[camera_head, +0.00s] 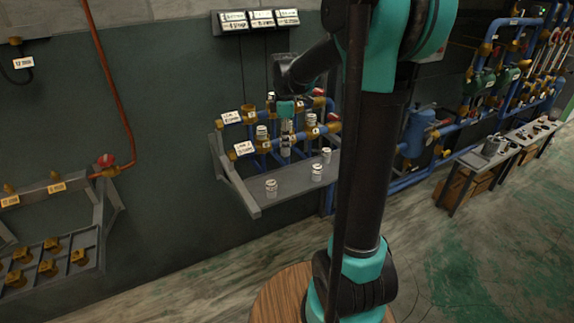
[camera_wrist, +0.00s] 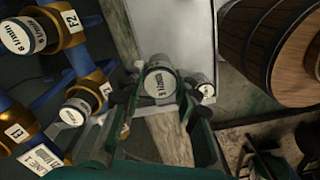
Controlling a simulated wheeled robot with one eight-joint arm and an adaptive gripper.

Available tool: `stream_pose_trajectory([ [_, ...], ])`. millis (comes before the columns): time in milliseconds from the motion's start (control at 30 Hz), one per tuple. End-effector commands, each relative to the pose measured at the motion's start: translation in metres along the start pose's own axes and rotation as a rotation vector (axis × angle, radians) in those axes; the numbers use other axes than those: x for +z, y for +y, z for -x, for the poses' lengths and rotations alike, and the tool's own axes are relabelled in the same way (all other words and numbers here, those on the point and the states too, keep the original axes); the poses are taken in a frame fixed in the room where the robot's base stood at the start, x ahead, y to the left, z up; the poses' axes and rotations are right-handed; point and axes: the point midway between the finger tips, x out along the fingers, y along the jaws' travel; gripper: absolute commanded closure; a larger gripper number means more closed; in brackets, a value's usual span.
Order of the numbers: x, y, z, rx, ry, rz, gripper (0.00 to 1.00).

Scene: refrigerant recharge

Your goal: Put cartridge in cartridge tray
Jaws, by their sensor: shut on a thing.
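My gripper (camera_head: 287,122) hangs above the back of a grey tray-like shelf (camera_head: 247,200), close to the blue pipe rig. In the wrist view my gripper (camera_wrist: 155,98) is shut on a silver cartridge (camera_wrist: 159,82) with a white label, its end facing the camera. The held cartridge is apart from the loose ones. Loose white-and-grey cartridges stand on the shelf at the front left (camera_head: 271,187), the front right (camera_head: 317,173) and the back right (camera_head: 326,156). I cannot tell whether the held cartridge touches the shelf.
Blue pipes with brass sockets (camera_wrist: 92,90) stand close to the left of my gripper in the wrist view; some hold cartridges (camera_wrist: 22,36). A wooden barrel (camera_wrist: 270,45) is at upper right. Another rack (camera_head: 55,262) with brass parts is at far left.

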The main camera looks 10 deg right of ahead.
Motion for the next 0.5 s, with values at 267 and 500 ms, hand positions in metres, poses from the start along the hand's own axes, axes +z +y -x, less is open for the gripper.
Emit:
stream_pose_trajectory([
  [267,0.000,0.000,-0.050,0.000,0.000,0.000,1.00],
  [500,0.000,0.000,-0.072,0.000,0.000,0.000,1.00],
])
